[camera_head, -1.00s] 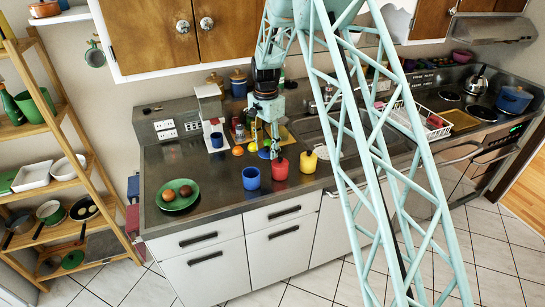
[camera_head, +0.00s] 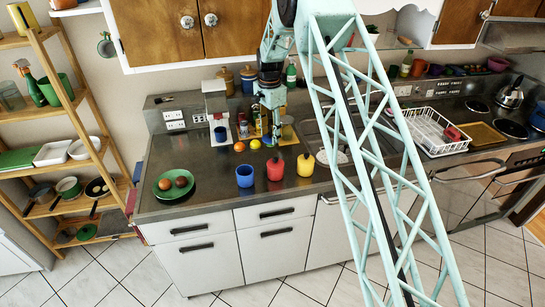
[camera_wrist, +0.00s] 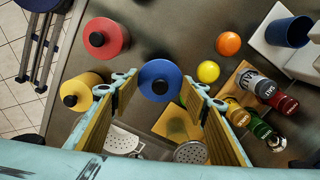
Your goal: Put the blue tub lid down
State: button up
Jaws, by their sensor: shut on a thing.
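The blue tub lid (camera_wrist: 160,80) is a round blue disc with a black knob, seen from above in the wrist view. It sits between the two fingers of my gripper (camera_wrist: 157,92), which is shut on it. In the head view my gripper (camera_head: 274,132) is over the back of the counter, behind the tubs; I cannot make out the lid there. The blue tub (camera_head: 245,175) stands open on the counter, left of the red tub (camera_head: 275,168), which also shows in the wrist view (camera_wrist: 105,38).
A yellow tub (camera_head: 306,164) stands right of the red one. A lemon (camera_head: 254,144), an orange (camera_head: 239,147) and a wooden rack of bottles (camera_wrist: 245,80) are close to my gripper. A green plate (camera_head: 173,184) lies left. The counter between plate and blue tub is clear.

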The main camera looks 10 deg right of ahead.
jog(key=shift+w+d, duration=0.1)
jog(key=shift+w, duration=0.15)
jog(key=shift+f, duration=0.15)
send_over(270, 157)
jog(key=shift+d+f+p, duration=0.1)
jog(key=shift+f+p, duration=0.35)
jog(key=shift+f, duration=2.55)
jog(key=shift+f, duration=1.85)
jog(key=shift+f, duration=0.2)
jog(key=o, duration=0.8)
